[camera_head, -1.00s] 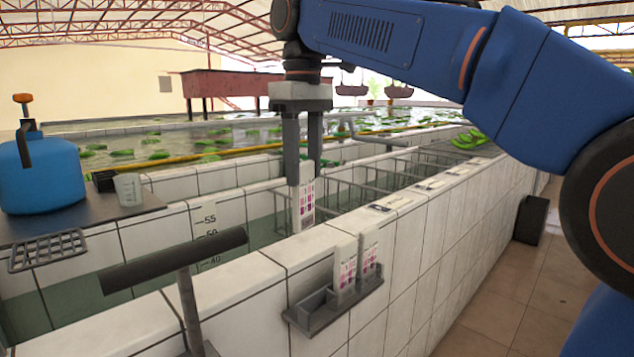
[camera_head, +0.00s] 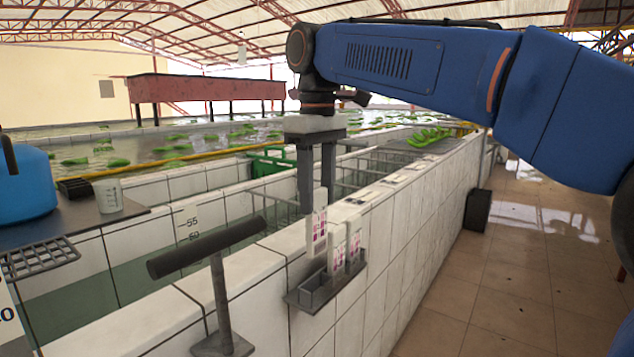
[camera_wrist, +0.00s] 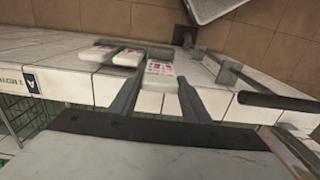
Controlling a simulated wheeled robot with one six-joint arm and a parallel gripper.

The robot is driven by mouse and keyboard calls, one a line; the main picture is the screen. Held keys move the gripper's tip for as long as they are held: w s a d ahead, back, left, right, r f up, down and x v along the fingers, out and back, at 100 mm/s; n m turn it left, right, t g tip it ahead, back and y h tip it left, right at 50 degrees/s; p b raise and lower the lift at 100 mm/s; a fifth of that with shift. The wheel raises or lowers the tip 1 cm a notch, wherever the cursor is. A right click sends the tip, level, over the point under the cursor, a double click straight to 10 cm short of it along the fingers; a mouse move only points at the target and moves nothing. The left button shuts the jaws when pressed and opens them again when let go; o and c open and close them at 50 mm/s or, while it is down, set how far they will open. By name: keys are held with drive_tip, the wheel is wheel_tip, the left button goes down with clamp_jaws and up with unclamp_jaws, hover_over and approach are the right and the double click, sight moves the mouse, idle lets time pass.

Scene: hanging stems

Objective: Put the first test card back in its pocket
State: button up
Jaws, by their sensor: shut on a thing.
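My gripper (camera_head: 316,203) is shut on a white test card (camera_head: 319,232) with pink and purple patches. The card hangs upright below the fingers, above the wall top and close to the card rack's left end. In the wrist view the held card (camera_wrist: 161,72) sits between the two fingers. The grey card rack (camera_head: 306,298) is fixed to the white tiled wall. Its left pocket looks empty. Two similar cards, a nearer one (camera_head: 337,256) and a farther one (camera_head: 354,241), stand in its other pockets. The held card's lower edge appears clear of the rack.
A dark T-shaped bar on a post (camera_head: 218,285) stands on the wall left of the rack. A blue container (camera_head: 24,185) and a clear cup (camera_head: 109,195) are on a shelf at the left. Open tiled floor (camera_head: 470,290) lies right of the wall.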

sight(317, 254)
drive_tip(key=shift+f, duration=5.2)
drive_tip(key=o, duration=1.1)
drive_tip(key=shift+r, duration=0.1)
